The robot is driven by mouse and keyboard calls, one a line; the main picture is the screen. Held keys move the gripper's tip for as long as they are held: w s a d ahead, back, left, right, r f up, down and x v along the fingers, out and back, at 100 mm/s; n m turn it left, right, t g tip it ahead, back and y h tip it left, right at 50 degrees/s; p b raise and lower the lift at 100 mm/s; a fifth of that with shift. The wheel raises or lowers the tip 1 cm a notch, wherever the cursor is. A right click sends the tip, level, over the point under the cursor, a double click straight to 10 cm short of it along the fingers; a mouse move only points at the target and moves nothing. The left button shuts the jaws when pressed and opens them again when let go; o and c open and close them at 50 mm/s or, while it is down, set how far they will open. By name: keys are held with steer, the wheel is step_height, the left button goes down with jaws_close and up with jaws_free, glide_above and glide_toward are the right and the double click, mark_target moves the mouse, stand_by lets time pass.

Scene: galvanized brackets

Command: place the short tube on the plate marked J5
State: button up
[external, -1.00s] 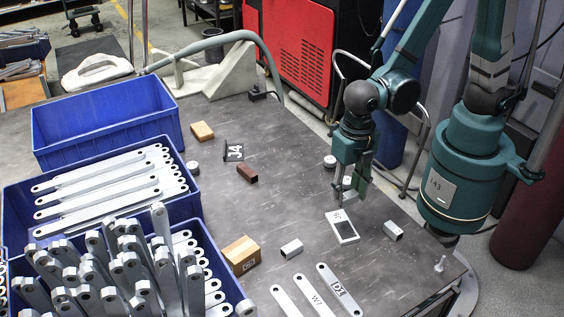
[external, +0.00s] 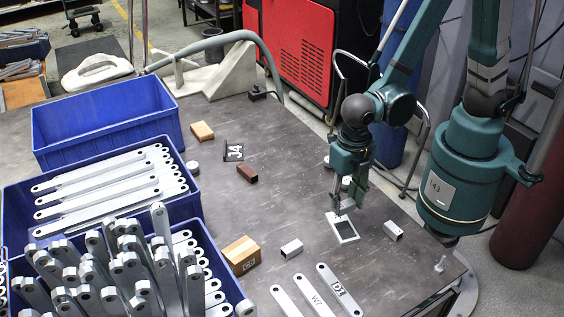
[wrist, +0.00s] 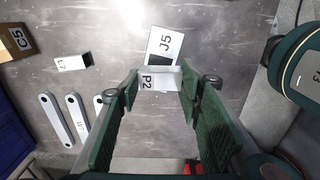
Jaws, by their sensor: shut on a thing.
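The plate marked J5 (external: 343,229) lies flat on the table, white with a dark square on one half. In the wrist view the plate (wrist: 164,42) shows its J5 label, and the near end is covered. My gripper (external: 346,193) is shut on a pale short tube marked P2 (wrist: 159,81), which sits between the green finger pads in the wrist view. The tube overlaps the plate's near edge there. In the external view the tube is small and partly hidden by the fingers, over the plate's far end. I cannot tell whether it touches the plate.
Another pale tube (external: 292,248), marked L7 in the wrist view, and a further one (external: 393,231) stand apart from the plate. Flat bars (external: 338,290) lie in front. A box (external: 240,254), a brown tube (external: 247,173) and blue bins (external: 105,120) are to the left.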

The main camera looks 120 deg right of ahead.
mark_target(346, 203)
steer(key=shift+f, duration=0.9)
steer(key=shift+f, duration=0.15)
steer(key=shift+f+b, duration=0.75)
steer(key=shift+f, duration=1.2)
steer(key=shift+f, duration=0.2)
steer(key=o, duration=0.9)
steer(key=shift+r, duration=0.3)
steer(key=shift+r+p, duration=1.5)
steer(key=shift+r, duration=4.45)
